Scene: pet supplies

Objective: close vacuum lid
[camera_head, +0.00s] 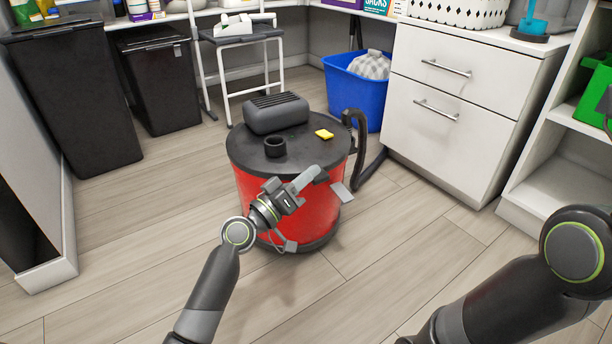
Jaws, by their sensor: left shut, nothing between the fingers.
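The vacuum is a red drum (318,207) with a round black lid (305,155) on top. The lid sits over the drum and looks roughly level; its near rim is partly hidden. A grey flap that looks like a latch (342,193) sticks out at the drum's right side. Another grey latch-like piece (284,244) shows low at the front. My left gripper (312,177) is shut and empty in front of the drum, its fingertips near the lid's front-right rim. Whether it touches the lid I cannot tell. My right arm shows at lower right; its gripper is out of view.
A black hose (362,172) curves at the vacuum's right. A blue bin (352,91) stands behind it, beside a white drawer cabinet (468,98). Dark bins (158,85) and a step stool (243,40) stand at the back left. Floor is clear at left and front.

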